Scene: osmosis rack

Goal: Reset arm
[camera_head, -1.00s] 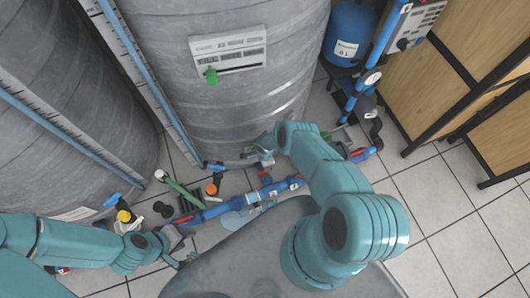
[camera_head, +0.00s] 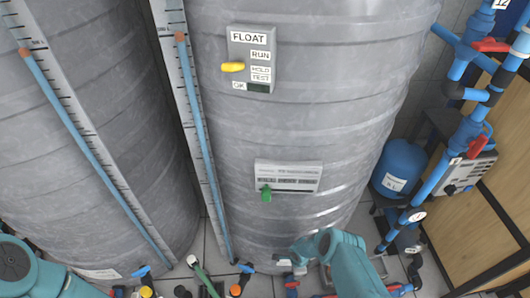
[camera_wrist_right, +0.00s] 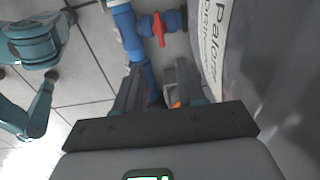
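My right arm (camera_head: 345,265) comes in at the bottom of the head view, in front of the large grey tank (camera_head: 300,120). My right gripper (camera_head: 292,262) is small there, low by the tank's foot. In the right wrist view my right gripper (camera_wrist_right: 158,88) has its two fingers apart, with a blue pipe behind them and nothing clearly held. My left arm (camera_head: 25,270) shows only at the lower left corner of the head view; its gripper is outside the frame. Teal arm links also show at the left of the right wrist view.
Blue pipes with red valves (camera_head: 490,45) and a blue vessel (camera_head: 400,165) stand at right. A red valve (camera_wrist_right: 158,28) is near my right gripper.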

